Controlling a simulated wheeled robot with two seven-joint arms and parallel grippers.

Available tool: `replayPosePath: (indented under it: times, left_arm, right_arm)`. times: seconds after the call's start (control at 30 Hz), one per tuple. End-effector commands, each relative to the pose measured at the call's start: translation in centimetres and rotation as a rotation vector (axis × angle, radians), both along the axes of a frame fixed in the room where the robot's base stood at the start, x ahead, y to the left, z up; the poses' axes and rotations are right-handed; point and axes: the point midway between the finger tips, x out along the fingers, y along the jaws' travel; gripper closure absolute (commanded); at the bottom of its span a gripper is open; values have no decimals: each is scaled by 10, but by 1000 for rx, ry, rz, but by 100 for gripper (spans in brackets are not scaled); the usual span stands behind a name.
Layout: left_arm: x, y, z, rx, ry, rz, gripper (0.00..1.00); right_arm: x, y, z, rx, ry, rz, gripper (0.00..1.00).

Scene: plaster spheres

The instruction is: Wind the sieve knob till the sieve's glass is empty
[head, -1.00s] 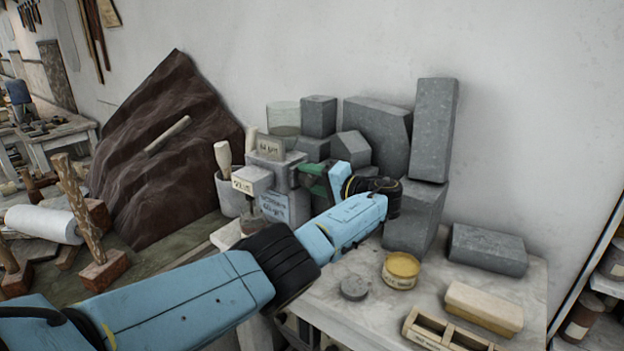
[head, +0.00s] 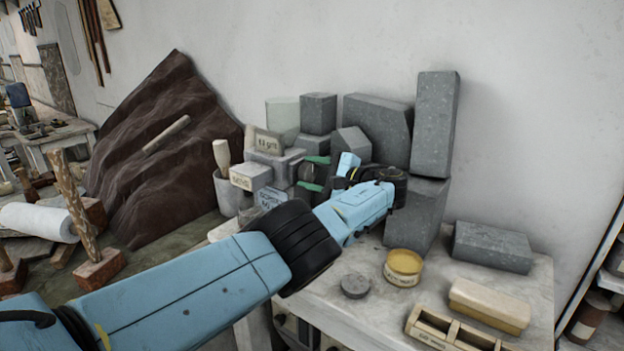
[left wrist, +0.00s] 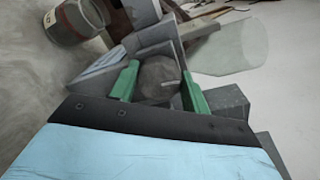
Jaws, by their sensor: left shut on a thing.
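The sieve (head: 290,160) is a grey block-like machine with small signs, near the back left of the table. Its clear glass (head: 283,112) stands up behind the sign and looks empty, with no powder line that I can see. The glass also shows in the left wrist view (left wrist: 235,48), pale and see-through. My left gripper (head: 315,174) is at the sieve's right side. In the left wrist view its green fingers are shut on the round grey sieve knob (left wrist: 157,76), one on each side. In the head view the knob is hidden. My right gripper is not in view.
Grey stone blocks (head: 386,125) stand close behind and right of my left gripper. A yellow tub (head: 403,268), a grey disc (head: 355,286) and a wooden rack (head: 440,330) lie in front. A jar (left wrist: 75,22) shows in the left wrist view.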

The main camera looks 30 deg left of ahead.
Motion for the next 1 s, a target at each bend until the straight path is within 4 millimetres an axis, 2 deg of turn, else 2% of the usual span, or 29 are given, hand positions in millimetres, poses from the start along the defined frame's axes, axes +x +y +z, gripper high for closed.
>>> replayPosePath:
  times: [0.3, 0.83, 0.87, 1.0]
  left_arm:
    - [1, -1, -1, 9, 122, -2, 76]
    - [0, -1, -1, 10, 147, -2, 76]
    - [0, -1, -1, 10, 147, -2, 52]
    - [0, -1, -1, 10, 146, -1, 34]
  right_arm:
    - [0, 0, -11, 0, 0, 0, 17]
    - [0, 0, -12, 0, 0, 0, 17]
    - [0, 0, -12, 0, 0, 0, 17]
    - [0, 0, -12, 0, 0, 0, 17]
